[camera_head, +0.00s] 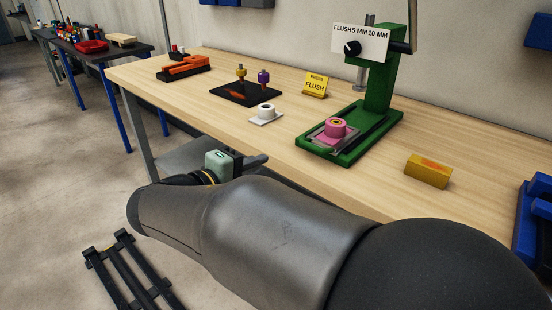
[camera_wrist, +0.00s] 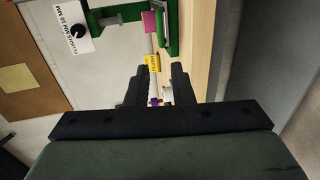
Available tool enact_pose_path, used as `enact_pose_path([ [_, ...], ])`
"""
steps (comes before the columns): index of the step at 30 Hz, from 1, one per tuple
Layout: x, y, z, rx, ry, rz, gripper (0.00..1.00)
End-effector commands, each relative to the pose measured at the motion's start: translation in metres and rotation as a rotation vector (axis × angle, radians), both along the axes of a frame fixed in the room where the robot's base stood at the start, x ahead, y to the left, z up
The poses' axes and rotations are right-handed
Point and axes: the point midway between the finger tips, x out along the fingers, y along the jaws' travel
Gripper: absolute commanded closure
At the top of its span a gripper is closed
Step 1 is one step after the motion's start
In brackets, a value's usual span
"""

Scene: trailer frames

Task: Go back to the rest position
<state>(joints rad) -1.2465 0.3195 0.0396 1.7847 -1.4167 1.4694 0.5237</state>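My gripper (camera_head: 257,161) is beside the front edge of the wooden workbench (camera_head: 215,120), partly hidden behind my arm in the head view. In the wrist view my gripper (camera_wrist: 161,72) shows two dark fingers apart, with nothing held between them. The yellow FLUSH sign (camera_wrist: 152,62) and a white piece (camera_wrist: 167,92) show beyond the gap. No object touches the fingers.
Blue bins (camera_head: 535,225) stand at the right. Floor (camera_head: 60,165) is open at left.

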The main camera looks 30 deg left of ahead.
Motion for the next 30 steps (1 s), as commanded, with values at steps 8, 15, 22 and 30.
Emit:
enact_pose_path([
  [8,-0.002,0.001,0.0,0.0,0.0,0.0,0.79],
  [15,-0.001,0.0,0.001,0.001,0.001,-0.001,0.79],
  [22,0.027,-0.065,0.003,0.008,0.131,-0.131,0.79],
  [30,0.026,-0.266,-0.011,0.204,0.575,-0.534,0.79],
])
